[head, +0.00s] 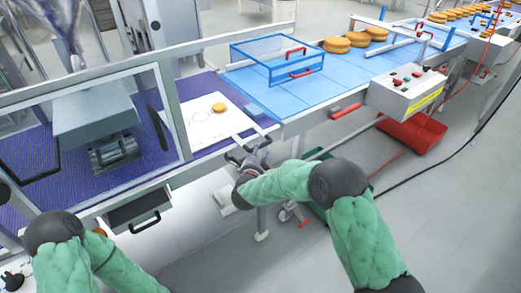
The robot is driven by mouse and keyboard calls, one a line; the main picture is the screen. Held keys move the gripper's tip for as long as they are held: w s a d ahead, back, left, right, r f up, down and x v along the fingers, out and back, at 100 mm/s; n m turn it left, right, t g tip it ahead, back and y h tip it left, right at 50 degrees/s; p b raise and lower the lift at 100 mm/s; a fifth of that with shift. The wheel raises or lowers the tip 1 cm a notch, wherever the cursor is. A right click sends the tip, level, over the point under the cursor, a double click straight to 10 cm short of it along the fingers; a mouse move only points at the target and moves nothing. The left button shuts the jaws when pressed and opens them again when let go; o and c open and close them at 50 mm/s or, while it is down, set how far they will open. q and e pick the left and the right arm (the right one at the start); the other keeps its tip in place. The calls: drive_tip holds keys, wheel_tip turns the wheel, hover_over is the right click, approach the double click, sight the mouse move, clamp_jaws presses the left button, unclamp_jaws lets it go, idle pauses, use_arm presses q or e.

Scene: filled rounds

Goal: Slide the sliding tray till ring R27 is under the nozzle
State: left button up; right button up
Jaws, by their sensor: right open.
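The sliding tray (190,136) is a white board with faint ring outlines, lying on the purple belt right of the clear guard. A golden round (219,108) sits at its far right part. The ring labels are too small to read, so I cannot pick out R27. No nozzle tip is clearly visible; a grey machine head (95,120) stands behind the guard. My right gripper (249,148) is open at the tray's near right side, by the rail; I cannot tell if it touches a handle. My left arm is at the lower left; its gripper is not clearly seen.
A clear guard (172,110) stands left of the tray. A blue conveyor (345,65) with a blue-framed cover (277,62) runs to the right, carrying several rounds (358,39). A control box (407,91) and a red crate (412,132) are at the right. The floor in front is partly open.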

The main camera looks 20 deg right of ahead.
sight(261, 147)
drive_tip(key=shift+b+x, duration=0.35)
drive_tip(key=shift+x, duration=1.4)
clamp_jaws()
